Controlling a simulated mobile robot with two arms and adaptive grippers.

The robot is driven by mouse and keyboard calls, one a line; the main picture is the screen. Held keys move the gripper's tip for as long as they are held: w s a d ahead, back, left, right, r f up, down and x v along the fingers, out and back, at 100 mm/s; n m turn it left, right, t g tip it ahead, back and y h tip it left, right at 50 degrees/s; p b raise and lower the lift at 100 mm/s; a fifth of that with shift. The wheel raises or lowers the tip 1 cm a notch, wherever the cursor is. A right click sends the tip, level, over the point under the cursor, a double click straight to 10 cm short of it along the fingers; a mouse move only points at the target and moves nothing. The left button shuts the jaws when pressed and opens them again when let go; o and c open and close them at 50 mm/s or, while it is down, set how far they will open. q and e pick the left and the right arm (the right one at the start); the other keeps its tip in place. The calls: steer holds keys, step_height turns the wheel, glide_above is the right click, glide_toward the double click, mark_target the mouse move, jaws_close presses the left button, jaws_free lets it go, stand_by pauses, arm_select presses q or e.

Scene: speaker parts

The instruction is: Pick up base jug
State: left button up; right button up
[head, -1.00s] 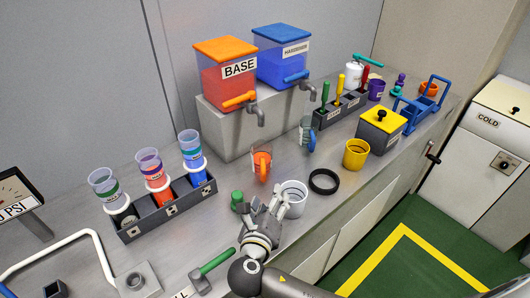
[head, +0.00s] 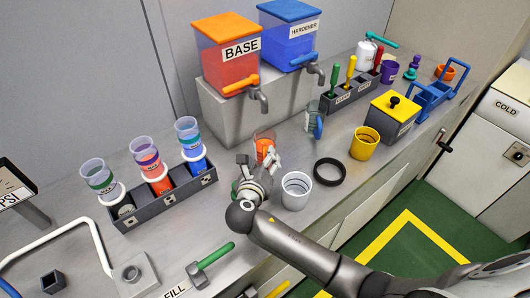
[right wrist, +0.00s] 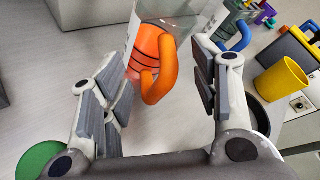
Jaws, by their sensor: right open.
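The base jug (head: 264,142) is a clear jug with orange markings and an orange handle. It stands on the counter in front of the base tank's tap. In the right wrist view the jug (right wrist: 143,47) shows in the gap between the fingers, with its handle towards me. My right gripper (head: 260,160) is open, just in front of the jug, with a finger to either side of the handle. I cannot tell if any finger touches it. The gripper partly hides the jug in the head view. My left gripper is not in view.
The base tank (head: 225,62) and hardener tank (head: 288,40) stand on a raised block. A white cup (head: 296,191), a black ring (head: 330,172) and a yellow cup (head: 364,144) are to the right. A jug with a blue handle (head: 318,125) stands behind. A rack with cups (head: 165,203) is left.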

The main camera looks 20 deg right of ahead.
steer(key=shift+w+d+f, duration=0.1)
steer(key=shift+w+d, duration=0.15)
steer(key=shift+w, duration=0.3)
steer(key=shift+w+d+f, duration=0.15)
steer(key=shift+w, duration=0.05)
steer(key=shift+c, duration=0.5)
steer(key=c, duration=0.5)
jaws_close()
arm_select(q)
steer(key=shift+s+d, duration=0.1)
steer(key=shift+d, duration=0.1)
